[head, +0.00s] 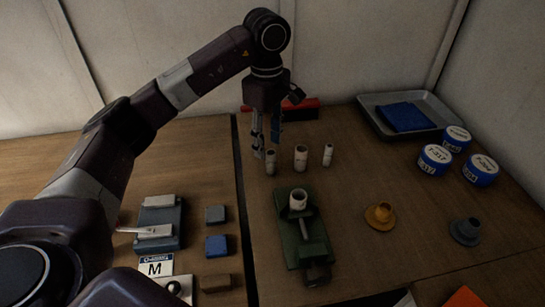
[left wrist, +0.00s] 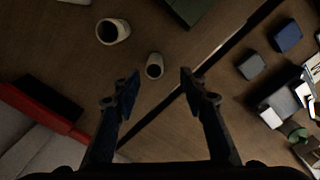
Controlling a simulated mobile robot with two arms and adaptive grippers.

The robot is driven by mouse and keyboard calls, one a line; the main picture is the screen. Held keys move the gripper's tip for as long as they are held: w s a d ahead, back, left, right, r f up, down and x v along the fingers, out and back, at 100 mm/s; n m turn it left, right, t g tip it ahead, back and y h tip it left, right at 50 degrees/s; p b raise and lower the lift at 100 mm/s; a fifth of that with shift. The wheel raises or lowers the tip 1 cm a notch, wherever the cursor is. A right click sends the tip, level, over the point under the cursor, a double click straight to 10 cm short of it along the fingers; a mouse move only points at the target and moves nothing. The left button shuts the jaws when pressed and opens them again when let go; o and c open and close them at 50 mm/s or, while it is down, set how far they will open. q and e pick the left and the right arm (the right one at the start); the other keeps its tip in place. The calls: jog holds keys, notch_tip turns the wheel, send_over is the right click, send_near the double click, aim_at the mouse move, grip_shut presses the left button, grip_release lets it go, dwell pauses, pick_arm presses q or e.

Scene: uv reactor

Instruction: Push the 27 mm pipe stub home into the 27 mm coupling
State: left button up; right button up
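Three white pipe stubs stand upright in a row: a left one (head: 270,162), a middle one (head: 300,157) and a right one (head: 328,155). I cannot read which is 27 mm. A white coupling (head: 298,200) sits upright in a green clamp fixture (head: 291,246). My left gripper (head: 264,150) points down above the left stub. In the left wrist view its fingers (left wrist: 160,86) are apart and empty, with the left stub (left wrist: 154,66) just beyond the fingertips. The wider middle stub (left wrist: 113,31) stands beside it. My right gripper is not in view.
A tray (head: 436,121) with a blue cloth (head: 404,117) is at the back right, near several blue-white tubs (head: 434,160). An orange flanged part (head: 380,214) and a grey one (head: 465,231) stand right of the fixture. Small blocks (head: 216,246) lie left. A red-black object (head: 305,108) is behind the stubs.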

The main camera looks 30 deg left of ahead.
aim_at(271, 152)
pick_arm(q)
jog(key=f, duration=0.1)
jog(key=f+p, duration=0.1)
jog(key=f, duration=0.1)
jog(key=f+p, duration=0.1)
jog(key=f, duration=0.1)
jog(key=shift+w+d+f, duration=0.25)
jog(key=shift+w, duration=0.1)
jog(key=shift+f, duration=0.4)
jog(key=shift+c, duration=0.2)
jog(key=c, duration=0.9)
